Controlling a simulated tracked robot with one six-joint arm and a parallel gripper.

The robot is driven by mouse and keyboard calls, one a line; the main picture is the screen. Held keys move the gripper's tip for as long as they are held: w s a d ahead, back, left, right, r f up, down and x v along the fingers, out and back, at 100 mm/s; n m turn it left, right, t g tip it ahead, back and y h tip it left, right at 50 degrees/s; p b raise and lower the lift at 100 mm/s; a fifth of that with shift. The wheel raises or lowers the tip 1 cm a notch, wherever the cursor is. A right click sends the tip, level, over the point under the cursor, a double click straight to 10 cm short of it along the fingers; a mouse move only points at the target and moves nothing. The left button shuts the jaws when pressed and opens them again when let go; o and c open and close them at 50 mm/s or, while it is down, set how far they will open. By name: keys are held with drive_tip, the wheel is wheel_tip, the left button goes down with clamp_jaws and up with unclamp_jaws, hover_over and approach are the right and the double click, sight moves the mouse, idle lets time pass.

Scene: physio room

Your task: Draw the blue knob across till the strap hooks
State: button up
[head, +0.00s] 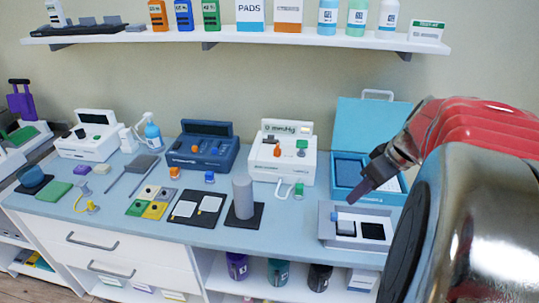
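A small blue knob (335,216) shows at the left of a low grey tray-like fixture (329,236) at the right of the counter. A pale block (345,228) sits just below and right of the knob, and a black square pad (373,231) lies at the right. The strap and its hook are too small to make out. My gripper (352,198) reaches in from the right, its dark fingers angled down and left, just above and right of the knob. It appears apart from the knob. I see the fingers side-on, so their opening is hidden.
An open blue case (368,135) stands behind the fixture. A white mmHg device (283,152) and a grey cylinder (243,196) on a black mat stand to the left. A loaded wall shelf (235,37) runs above. Some counter is bare left of the fixture.

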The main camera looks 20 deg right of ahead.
sight(336, 215)
idle(0.3)
drive_tip(key=x, duration=1.4)
drive_tip(key=shift+s, duration=0.1)
drive_tip(key=shift+r, duration=0.1)
drive_tip(key=shift+c, duration=0.5)
clamp_jaws()
drive_tip(key=shift+d, duration=0.1)
